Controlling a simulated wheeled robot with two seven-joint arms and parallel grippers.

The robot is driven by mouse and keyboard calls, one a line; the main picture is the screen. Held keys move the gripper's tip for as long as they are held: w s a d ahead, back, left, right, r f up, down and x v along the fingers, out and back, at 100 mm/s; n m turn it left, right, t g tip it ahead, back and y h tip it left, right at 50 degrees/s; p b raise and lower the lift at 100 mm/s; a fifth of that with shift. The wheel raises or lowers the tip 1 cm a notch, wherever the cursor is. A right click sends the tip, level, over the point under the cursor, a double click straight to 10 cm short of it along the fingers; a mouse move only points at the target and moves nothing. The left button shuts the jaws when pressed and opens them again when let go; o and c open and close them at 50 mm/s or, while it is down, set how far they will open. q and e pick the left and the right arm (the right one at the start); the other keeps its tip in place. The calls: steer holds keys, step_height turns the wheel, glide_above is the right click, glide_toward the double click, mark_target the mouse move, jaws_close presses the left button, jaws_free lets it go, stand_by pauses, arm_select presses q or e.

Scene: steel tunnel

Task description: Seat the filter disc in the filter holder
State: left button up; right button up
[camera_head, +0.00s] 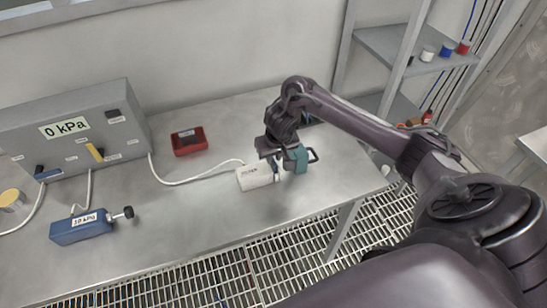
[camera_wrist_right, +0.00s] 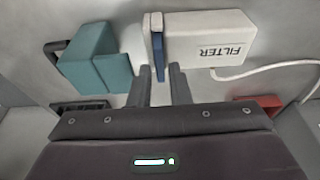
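The white filter holder (camera_head: 256,178), marked FILTER, lies on the steel bench; it also shows in the right wrist view (camera_wrist_right: 215,40). A thin blue upright piece (camera_wrist_right: 158,56) stands at its end beside a narrow white plate (camera_wrist_right: 153,22). I cannot tell whether either of these is the filter disc. My right gripper (camera_wrist_right: 162,75) is at that end of the holder. Its fingers are a little apart, with the lower end of the blue piece showing between them and narrow gaps beside it. I see no clear grip. My left gripper is out of view.
A teal block with a black handle (camera_head: 299,158) stands close to the right gripper. A red tray (camera_head: 189,141), a grey 0 kPa panel (camera_head: 66,129) and a blue 10 kPa unit (camera_head: 80,228) are further left. A white hose (camera_head: 205,177) joins the holder. The bench front is clear.

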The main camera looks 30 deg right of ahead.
steer(key=p+v, duration=0.5)
steer(key=v, duration=0.5)
steer(key=shift+r, duration=0.2)
steer(key=shift+a, duration=0.1)
